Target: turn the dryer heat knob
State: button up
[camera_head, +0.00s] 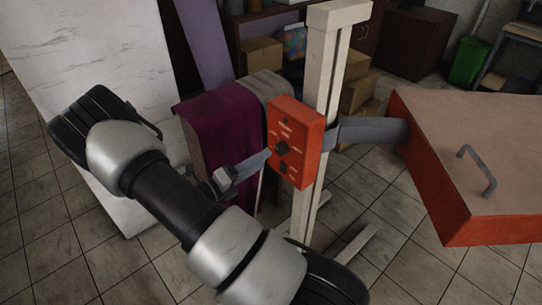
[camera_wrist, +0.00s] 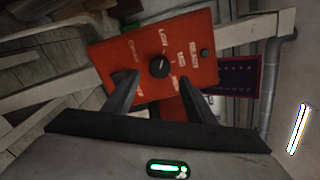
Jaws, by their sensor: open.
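The dryer's orange-red control box (camera_head: 307,140) is fixed to a pale upright post in the head view. Its dark round heat knob (camera_head: 281,148) sits on the front face. In the wrist view the box (camera_wrist: 119,54) looks tilted, and the knob (camera_wrist: 160,67) is near its middle, with white labels around it, including LOW and MED. My gripper (camera_wrist: 155,82) is open, with its two dark fingers pointing at the box on either side below the knob in the picture. Whether the fingertips touch the box is unclear.
The large orange-edged dryer platen (camera_head: 455,226) with a grey handle stands right of the post. A grey arm (camera_head: 370,131) joins it to the post. A purple cloth (camera_head: 215,130) hangs left of the box. Cardboard boxes (camera_head: 262,54) stand behind.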

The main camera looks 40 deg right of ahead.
jog(key=a, duration=1)
jog(key=shift+s+a+b, duration=0.35)
jog(key=shift+s+b, duration=0.1)
jog(key=shift+r, duration=0.1)
